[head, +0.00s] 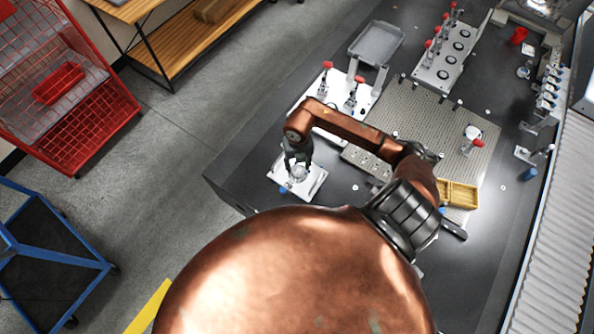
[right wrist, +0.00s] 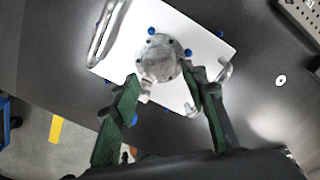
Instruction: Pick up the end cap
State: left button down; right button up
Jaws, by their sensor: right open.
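The end cap appears to be the round grey metal piece with small holes (right wrist: 160,52) in the right wrist view. It sits on a white plate (right wrist: 205,35) with blue knobs around it. In the head view the cap (head: 299,172) is small and partly hidden by the gripper, on the white plate (head: 311,189) at the table's near left corner. My right gripper (right wrist: 163,82) is open, its fingers pointing down at the cap, one on either side of its near edge. Whether they touch it I cannot tell. The right gripper (head: 298,156) also shows in the head view. My left gripper is not in view.
On the dark table stand red-handled clamps (head: 326,80), a perforated plate (head: 425,118), a yellow tray (head: 457,194) and a grey tray on a stand (head: 377,43). A conveyor (head: 556,230) runs along the right. A blue cart (head: 50,260) stands on the floor at left.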

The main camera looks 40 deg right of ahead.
aim_at(298, 171)
notch_tip(298, 171, down, 4)
jog(key=shift+w+d+r, duration=0.1)
jog(key=shift+w, duration=0.05)
jog(key=shift+f, duration=0.4)
jog(key=c, duration=0.6)
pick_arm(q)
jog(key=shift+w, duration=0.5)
pick_arm(e)
jog(key=c, duration=0.4)
